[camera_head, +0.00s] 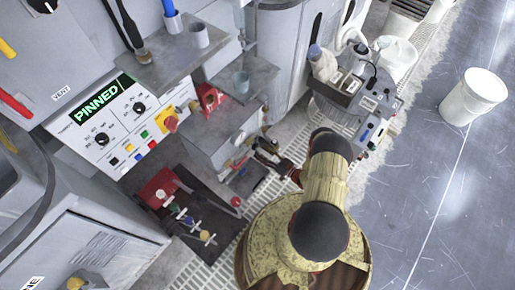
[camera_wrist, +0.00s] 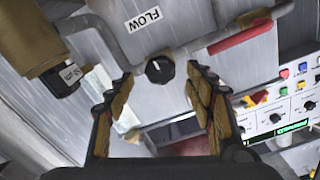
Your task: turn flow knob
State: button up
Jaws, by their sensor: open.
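The flow knob (camera_wrist: 160,70) is a round black knob with a white pointer mark on a grey panel, in the upper middle of the wrist view. A white label reading FLOW (camera_wrist: 143,19) is on the panel near it. My gripper (camera_wrist: 165,88) is open, with a worn tan-padded finger on each side. In the picture the knob lies between the fingertips, and the jaws are empty. I cannot tell how far the tips are from it. In the head view my gripper (camera_head: 268,156) is beside the grey cabinet at the middle; the flow knob cannot be made out there.
A control panel (camera_head: 122,120) with a lit PINNED display, knobs and coloured buttons stands at the left. A tan cylinder (camera_wrist: 35,45) sticks out at the wrist view's upper left. Open floor (camera_head: 440,190) lies at the right.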

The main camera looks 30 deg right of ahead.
jog(key=v, duration=0.6)
jog(key=shift+s, duration=0.35)
